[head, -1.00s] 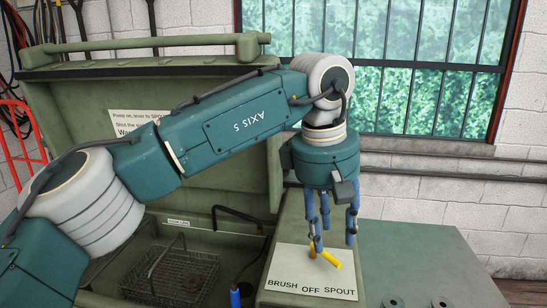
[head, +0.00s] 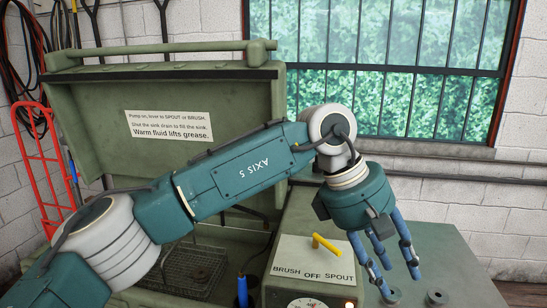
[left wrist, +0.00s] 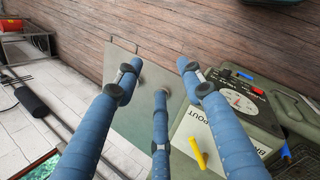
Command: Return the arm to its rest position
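My left arm (head: 235,180) reaches in from the left across the green parts washer in the head view. My left gripper (head: 392,282) hangs tilted at the right of the washer's control panel, its blue fingers spread and empty. The fingers also show apart in the left wrist view (left wrist: 160,76), with nothing between them. The yellow lever (head: 327,243) on the panel stands clear to the left of the fingers and its end points to the right, toward SPOUT. The lever also shows in the left wrist view (left wrist: 198,152). My right gripper is in neither view.
The washer's raised lid (head: 235,95) stands behind my arm. A wire basket (head: 190,272) sits in the sink beneath the arm. A blue-handled tool (head: 242,290) stands left of the panel. A green surface (head: 460,265) extends to the right. A red hand truck (head: 40,160) stands at left.

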